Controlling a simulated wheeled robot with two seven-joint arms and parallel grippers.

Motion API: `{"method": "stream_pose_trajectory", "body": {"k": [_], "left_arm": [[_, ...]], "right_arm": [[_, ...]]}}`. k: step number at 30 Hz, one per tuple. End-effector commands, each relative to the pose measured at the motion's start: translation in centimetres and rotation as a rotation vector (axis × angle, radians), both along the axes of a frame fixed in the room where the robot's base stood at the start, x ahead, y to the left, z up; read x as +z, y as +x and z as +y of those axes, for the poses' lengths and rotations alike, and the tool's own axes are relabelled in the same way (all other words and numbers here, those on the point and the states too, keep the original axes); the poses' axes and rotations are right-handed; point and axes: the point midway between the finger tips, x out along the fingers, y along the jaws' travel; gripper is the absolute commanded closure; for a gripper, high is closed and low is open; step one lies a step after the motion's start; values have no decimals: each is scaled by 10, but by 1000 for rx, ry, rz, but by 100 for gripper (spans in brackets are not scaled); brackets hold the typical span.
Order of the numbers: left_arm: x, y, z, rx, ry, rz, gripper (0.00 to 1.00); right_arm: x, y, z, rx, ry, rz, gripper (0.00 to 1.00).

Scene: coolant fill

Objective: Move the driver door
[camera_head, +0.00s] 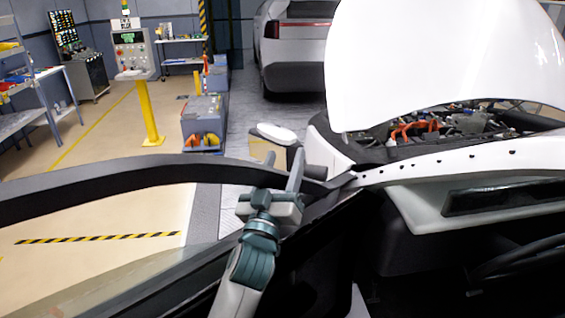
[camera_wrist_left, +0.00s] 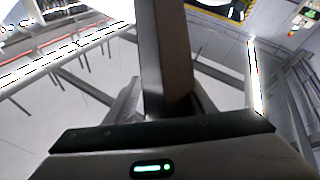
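The driver door stands open; its black window frame (camera_head: 130,172) curves across the left of the head view, and the glass and dark inner panel lie below it. My left gripper (camera_head: 283,168) is at the frame near its right end, close to the front pillar. In the left wrist view the dark frame bar (camera_wrist_left: 165,60) runs between my left gripper's two fingers (camera_wrist_left: 165,105), which sit close against both its sides. The gripper looks shut on the frame, though its contact is partly hidden. My right gripper is not in view.
The white car's raised hood (camera_head: 440,60) and open engine bay (camera_head: 430,125) are ahead right. A side mirror (camera_head: 277,133) shows just beyond the gripper. A yellow-post control panel (camera_head: 132,55), a toolbox cart (camera_head: 202,120) and another car (camera_head: 296,45) stand farther off. The floor at left is clear.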

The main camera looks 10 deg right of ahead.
Motion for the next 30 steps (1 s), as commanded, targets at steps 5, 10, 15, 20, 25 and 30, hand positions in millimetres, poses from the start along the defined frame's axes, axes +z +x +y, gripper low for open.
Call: {"method": "stream_pose_trajectory", "body": {"k": [5, 10, 15, 20, 25, 30], "left_arm": [[-1, -1, 1, 2, 1, 1, 51], [-6, -9, 5, 2, 0, 3, 51], [-13, -27, 13, 2, 0, 3, 51], [-24, -51, 22, 1, 0, 4, 51], [-36, -79, 33, 1, 0, 4, 51], [-48, -107, 45, 1, 0, 4, 51]], "right_arm": [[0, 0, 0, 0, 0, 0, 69], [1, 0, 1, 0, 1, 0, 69], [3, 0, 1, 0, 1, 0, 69], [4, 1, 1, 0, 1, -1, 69], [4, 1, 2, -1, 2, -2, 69], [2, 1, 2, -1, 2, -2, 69]]}}
